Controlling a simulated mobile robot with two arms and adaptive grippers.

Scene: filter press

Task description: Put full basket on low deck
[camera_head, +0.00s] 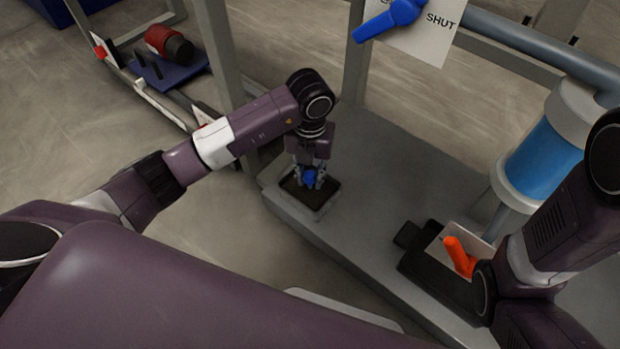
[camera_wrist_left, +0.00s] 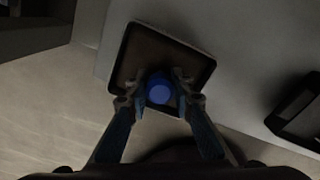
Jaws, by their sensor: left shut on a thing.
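The basket (camera_head: 322,204) is a shallow dark tray with a lighter rim and a blue knob (camera_head: 310,178) at its middle. It is at the left front corner of the grey low deck (camera_head: 372,180), and it also shows in the left wrist view (camera_wrist_left: 196,62). My left gripper (camera_head: 309,184) comes down from above and is shut on the blue knob (camera_wrist_left: 160,92). I cannot tell whether the basket touches the deck. Its contents look dark brown and flat. My right arm is at the right edge, and its gripper is not visible.
A black box with an orange handle (camera_head: 460,256) sits on the deck at right. A blue cylinder (camera_head: 545,155) stands behind it. A blue lever (camera_head: 392,18) hangs by a "SHUT" sign. Grey posts rise behind the deck. A red and black part (camera_head: 168,44) lies at upper left.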

